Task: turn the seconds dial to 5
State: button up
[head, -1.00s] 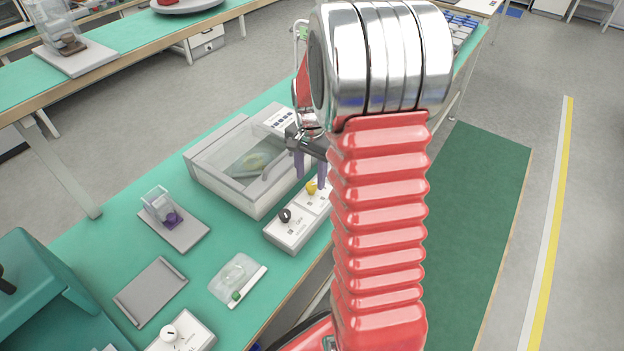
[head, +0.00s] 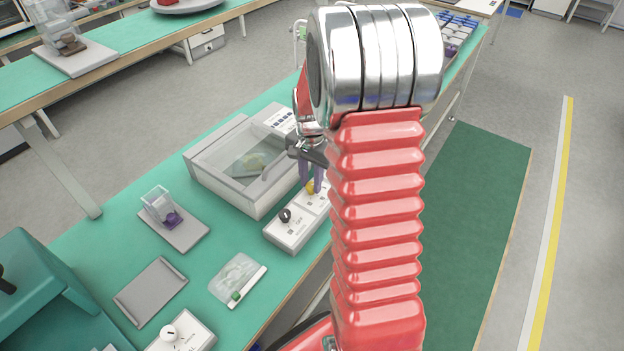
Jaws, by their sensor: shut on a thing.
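A white control box (head: 291,236) stands on the green bench, with a dark knob (head: 285,215) and a yellow knob (head: 310,188) on its sloped top. My gripper (head: 311,187) points down over the yellow knob, its two purple-grey fingers closed on the knob's sides. The fingers and my arm hide part of the knob and the right end of the box. The markings on the box are too small to read, so I cannot tell from a label which knob is the seconds dial or where it points.
A clear-lidded bath (head: 215,160) stands just left behind the box. A grey stand with a clear container (head: 160,205), a grey tray (head: 150,290), a clear case (head: 237,277) and another white box with a white knob (head: 168,332) lie further left and in front.

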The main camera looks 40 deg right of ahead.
aim_at(310, 184)
jog(key=shift+w, duration=0.1)
jog(key=shift+c, duration=1)
jog(key=shift+n, duration=0.4)
jog(key=o, duration=1.1)
jog(key=shift+c, duration=0.2)
notch_tip(310, 184, up, 14)
jog(key=shift+f, duration=0.15)
jog(key=shift+w+n, duration=0.1)
jog(key=shift+n, duration=0.2)
